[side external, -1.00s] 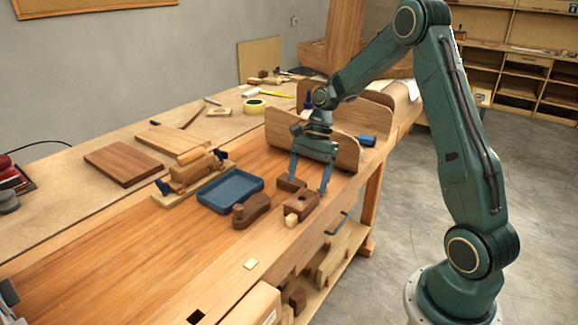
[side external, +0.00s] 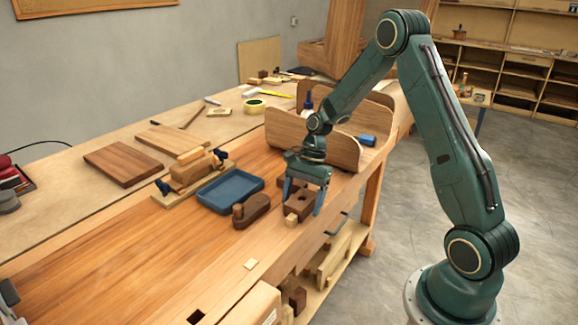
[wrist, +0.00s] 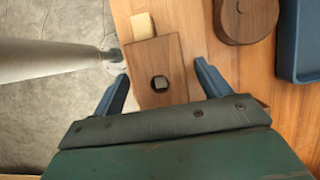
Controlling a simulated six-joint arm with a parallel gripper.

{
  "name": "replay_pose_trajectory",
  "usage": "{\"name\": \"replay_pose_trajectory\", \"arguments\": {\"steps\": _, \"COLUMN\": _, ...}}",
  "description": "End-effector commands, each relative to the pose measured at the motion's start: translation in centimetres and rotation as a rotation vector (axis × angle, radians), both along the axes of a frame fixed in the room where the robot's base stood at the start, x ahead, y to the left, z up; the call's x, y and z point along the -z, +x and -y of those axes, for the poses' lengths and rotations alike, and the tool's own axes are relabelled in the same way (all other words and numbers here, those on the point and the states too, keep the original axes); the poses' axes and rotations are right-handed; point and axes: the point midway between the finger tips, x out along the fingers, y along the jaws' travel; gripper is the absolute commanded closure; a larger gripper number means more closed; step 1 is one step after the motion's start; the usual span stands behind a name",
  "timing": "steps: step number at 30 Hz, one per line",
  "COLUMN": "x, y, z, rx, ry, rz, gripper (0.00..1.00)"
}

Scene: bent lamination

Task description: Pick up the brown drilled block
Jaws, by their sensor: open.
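The brown drilled block (side external: 299,204) lies on the workbench near its front edge. In the wrist view the block (wrist: 154,62) shows a dark round hole with a light grey square in it. My gripper (side external: 302,205) is open, with one finger on each side of the block. In the wrist view the fingertips of my gripper (wrist: 161,72) straddle the block, with a visible gap at the right finger; contact at the left is hard to tell. A pale wooden cube (wrist: 142,26) sits at the block's far end, also seen in the side view (side external: 291,220).
A dark rounded wooden piece (side external: 252,210) lies left of the block, beside a blue tray (side external: 216,203). Another dark block (side external: 291,183) is partly hidden behind my gripper. Curved laminated panels (side external: 300,141) stand behind. The bench front left is mostly clear.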

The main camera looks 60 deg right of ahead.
Motion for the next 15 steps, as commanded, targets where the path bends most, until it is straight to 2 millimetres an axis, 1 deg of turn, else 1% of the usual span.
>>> {"name": "replay_pose_trajectory", "arguments": {"steps": 15, "x": 0.09, "y": 0.00, "z": -0.02, "rx": 0.000, "ry": -0.001, "rz": 0.000, "gripper": 0.24}}
